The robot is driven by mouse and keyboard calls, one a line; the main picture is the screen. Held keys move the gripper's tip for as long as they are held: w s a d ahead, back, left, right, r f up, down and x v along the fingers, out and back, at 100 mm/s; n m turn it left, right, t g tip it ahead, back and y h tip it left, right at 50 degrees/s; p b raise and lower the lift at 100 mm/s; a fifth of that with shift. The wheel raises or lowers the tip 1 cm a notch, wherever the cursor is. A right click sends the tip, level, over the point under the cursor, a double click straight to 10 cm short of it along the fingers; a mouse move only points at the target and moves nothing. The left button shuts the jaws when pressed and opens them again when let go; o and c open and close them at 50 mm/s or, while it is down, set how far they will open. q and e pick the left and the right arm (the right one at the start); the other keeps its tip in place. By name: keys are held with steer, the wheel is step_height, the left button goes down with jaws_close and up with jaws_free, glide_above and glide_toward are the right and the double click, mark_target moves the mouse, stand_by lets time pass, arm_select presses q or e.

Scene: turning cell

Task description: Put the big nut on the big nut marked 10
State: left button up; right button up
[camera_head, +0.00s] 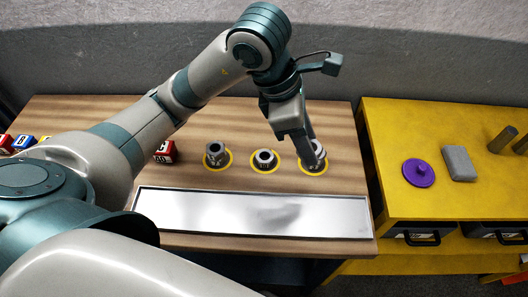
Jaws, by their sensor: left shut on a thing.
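Three yellow rings are marked on the wooden table, each with grey nut-like metal pieces on or over it. The left piece (215,152) looks taller than the middle piece (264,158); I cannot tell whether it is stacked. My left gripper (317,162) reaches down over the right ring (313,172) and is shut on a grey nut (320,149). The fingers partly hide this nut, so I cannot tell whether it touches anything beneath. No number 10 is readable on the nuts. My right gripper is not in view.
A shiny metal tray (160,200) lies in front of the rings. A yellow bench (390,150) at right holds a purple disc (418,173), a grey block (458,163) and cylinders (502,139).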

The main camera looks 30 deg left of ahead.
arm_select(q)
steer(key=shift+w+a+f, duration=0.15)
steer(key=shift+a+f, duration=0.05)
steer(key=shift+a, duration=0.05)
steer(key=a+f+p, duration=0.1)
steer(key=a+f, duration=0.1)
steer(key=a, duration=0.1)
steer(key=w+a+f+p, duration=0.1)
steer(key=a+f, duration=0.1)
steer(key=a, duration=0.2)
steer(key=w+a+f+p, duration=0.1)
steer(key=a+f, duration=0.1)
steer(key=a, duration=0.2)
steer(key=shift+f, duration=0.3)
steer(key=shift+f, duration=0.1)
steer(key=shift+f+p, duration=0.85)
steer(key=shift+f, duration=1.05)
steer(key=shift+f+b, duration=0.2)
steer(key=shift+b, duration=0.1)
